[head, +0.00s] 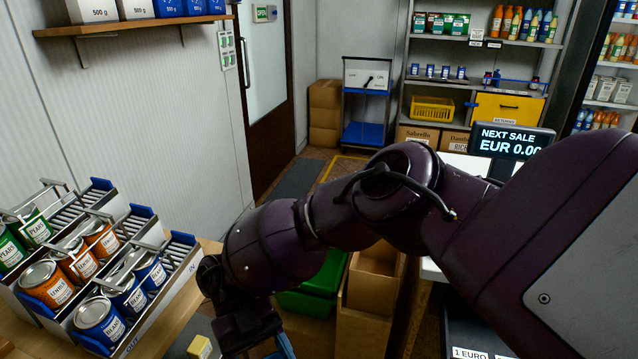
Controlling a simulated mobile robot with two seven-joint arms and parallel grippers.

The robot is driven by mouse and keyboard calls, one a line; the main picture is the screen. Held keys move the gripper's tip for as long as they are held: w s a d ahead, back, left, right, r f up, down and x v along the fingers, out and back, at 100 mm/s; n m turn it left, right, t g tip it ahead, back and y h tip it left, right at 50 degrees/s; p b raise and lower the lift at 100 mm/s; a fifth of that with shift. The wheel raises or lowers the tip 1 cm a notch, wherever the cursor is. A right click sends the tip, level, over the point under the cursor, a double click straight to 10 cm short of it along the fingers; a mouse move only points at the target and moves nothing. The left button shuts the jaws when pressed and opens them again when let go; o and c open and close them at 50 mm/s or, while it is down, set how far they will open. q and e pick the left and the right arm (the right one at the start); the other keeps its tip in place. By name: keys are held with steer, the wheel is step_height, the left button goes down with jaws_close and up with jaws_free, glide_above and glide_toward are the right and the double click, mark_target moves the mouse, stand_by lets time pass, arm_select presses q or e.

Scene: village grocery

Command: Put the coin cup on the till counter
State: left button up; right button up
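I see no coin cup in the head view. The till counter (431,270) shows only as a pale strip behind my arm, with the till display (510,142) reading "NEXT SALE EUR 0.00". My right arm crosses the picture from the right edge down to the lower middle and hides most of the counter. Its wrist end is at the bottom edge, where a small blue piece shows; the fingers cannot be made out. I cannot tell whether that gripper holds anything. My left gripper is not in view.
Can racks (165,292) with green, orange and blue cans stand on a wooden bench at left. A small yellow block (200,346) is at the bottom. Cardboard boxes (375,280) and a green crate (312,290) sit below my arm. Shelves and a blue trolley (364,133) stand behind.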

steer(key=s+a+r+m+y, duration=0.2)
steer(key=a+r+m+y, duration=0.5)
steer(key=y, duration=0.1)
steer(key=s+a+r+m+y, duration=0.3)
steer(key=a+r+m+y, duration=0.4)
steer(key=m+y, duration=0.15)
steer(key=w+d+r+m+t+y, duration=0.45)
steer(key=w+r+m+t, duration=0.7)
steer(key=t, duration=0.55)
steer(key=w+d+f+m+t+h, duration=0.2)
steer(key=d+m+t+h, duration=0.15)
steer(key=d, duration=0.35)
steer(key=w+d+f+m+t+h, duration=0.2)
steer(key=w+d+m, duration=0.15)
steer(key=d, duration=0.45)
steer(key=w+d+f+m+t+h, duration=0.2)
steer(key=d+m+h, duration=0.1)
steer(key=d+m, duration=0.3)
steer(key=s+d+f+m+t+h, duration=0.1)
steer(key=s+d+f+h, duration=0.3)
steer(key=d+f, duration=1.3)
steer(key=s+m, duration=0.1)
steer(key=s, duration=0.2)
steer(key=shift+f+m+h+p, duration=0.15)
steer(key=shift+m+h+p, duration=0.2)
steer(key=shift+m+p, duration=0.05)
